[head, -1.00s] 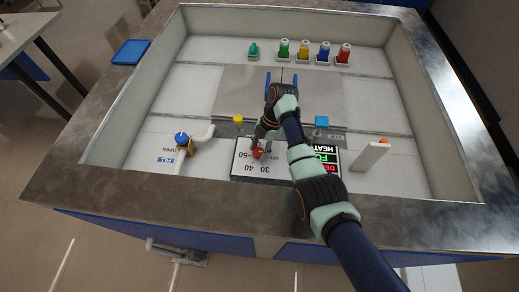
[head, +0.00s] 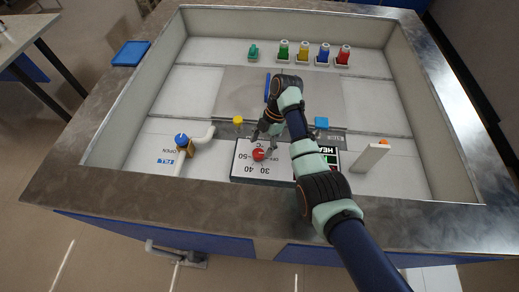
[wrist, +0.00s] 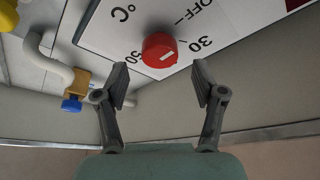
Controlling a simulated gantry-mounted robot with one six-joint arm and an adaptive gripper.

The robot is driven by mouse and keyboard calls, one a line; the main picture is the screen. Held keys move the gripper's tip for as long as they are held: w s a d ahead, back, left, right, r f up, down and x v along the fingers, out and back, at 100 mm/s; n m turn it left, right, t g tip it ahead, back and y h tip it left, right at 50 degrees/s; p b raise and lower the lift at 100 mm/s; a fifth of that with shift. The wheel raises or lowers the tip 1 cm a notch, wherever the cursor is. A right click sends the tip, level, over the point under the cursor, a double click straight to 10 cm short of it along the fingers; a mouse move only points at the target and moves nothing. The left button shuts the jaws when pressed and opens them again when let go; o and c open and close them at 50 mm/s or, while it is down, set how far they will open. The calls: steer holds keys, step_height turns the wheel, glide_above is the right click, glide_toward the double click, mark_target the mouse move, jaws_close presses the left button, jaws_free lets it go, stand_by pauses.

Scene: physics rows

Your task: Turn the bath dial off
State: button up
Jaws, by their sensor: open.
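The bath dial is a red knob (head: 258,154) on a white panel (head: 243,172) marked OFF, 30, 40, 50 and °C. In the wrist view the red knob (wrist: 159,50) has a white mark on its side, pointing roughly toward the 30. My gripper (wrist: 162,84) is open, its two fingers spread just below the knob in that view, with nothing between the tips. In the head view my gripper (head: 265,143) hangs over the panel beside the knob. My arm hides part of the panel and its display.
A blue-handled valve (head: 182,140) with a white pipe stands left of the panel. A white post with an orange tip (head: 371,157) stands on the right. Several coloured bottles (head: 304,51) line the back.

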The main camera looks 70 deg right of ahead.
steer(key=v, duration=0.4)
steer(key=shift+d+r, duration=0.1)
steer(key=shift+r, duration=0.05)
stand_by(0.4)
